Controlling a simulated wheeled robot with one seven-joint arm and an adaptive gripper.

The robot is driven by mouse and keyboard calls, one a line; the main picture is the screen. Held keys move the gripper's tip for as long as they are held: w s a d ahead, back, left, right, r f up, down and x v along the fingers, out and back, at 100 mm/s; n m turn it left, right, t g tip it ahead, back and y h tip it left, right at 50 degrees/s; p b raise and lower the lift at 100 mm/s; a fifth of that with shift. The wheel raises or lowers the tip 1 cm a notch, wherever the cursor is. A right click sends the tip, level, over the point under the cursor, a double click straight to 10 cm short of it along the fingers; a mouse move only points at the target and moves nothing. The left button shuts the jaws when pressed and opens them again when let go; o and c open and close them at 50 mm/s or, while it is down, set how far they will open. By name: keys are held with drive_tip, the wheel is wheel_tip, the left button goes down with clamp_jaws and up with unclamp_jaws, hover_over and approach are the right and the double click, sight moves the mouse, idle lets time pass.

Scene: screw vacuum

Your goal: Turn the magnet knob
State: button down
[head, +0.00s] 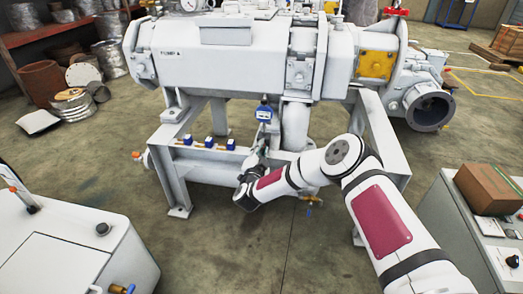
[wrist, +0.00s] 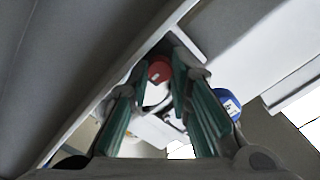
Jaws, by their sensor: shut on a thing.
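A round red knob (wrist: 159,70) shows between my fingertips in the wrist view; I take it to be the magnet knob. My gripper (wrist: 155,84), with green finger pads, is shut on it. Pale parts below the knob also show between the fingers. In the head view my gripper (head: 257,160) is at the front beam of the pump frame, below a blue gauge (head: 264,113). The knob cannot be made out in the head view, where my gripper and wrist are in the way.
The white pump (head: 235,68) stands on its grey frame (head: 172,175). Several small blue-topped fittings (head: 209,142) line the front beam to the left. A blue round part (wrist: 227,102) is close to my right finger.

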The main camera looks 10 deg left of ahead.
idle(0.3)
drive_tip(key=c, duration=1.5)
unclamp_jaws()
drive_tip(key=shift+o, duration=0.2)
drive_tip(key=shift+f, duration=0.1)
drive_tip(key=shift+d+n, duration=0.1)
drive_tip(key=shift+n, duration=0.2)
drive_tip(key=n+p, duration=0.1)
drive_tip(key=n, duration=0.3)
drive_tip(key=shift+n, duration=0.4)
drive_tip(key=shift+f+n+b, duration=0.15)
drive_tip(key=shift+n+b, duration=0.5)
drive_tip(key=shift+n, duration=0.15)
drive_tip(key=shift+n+b, duration=0.3)
drive_tip(key=shift+b, duration=0.25)
drive_tip(key=shift+n+b, duration=0.3)
drive_tip(key=shift+b, duration=0.2)
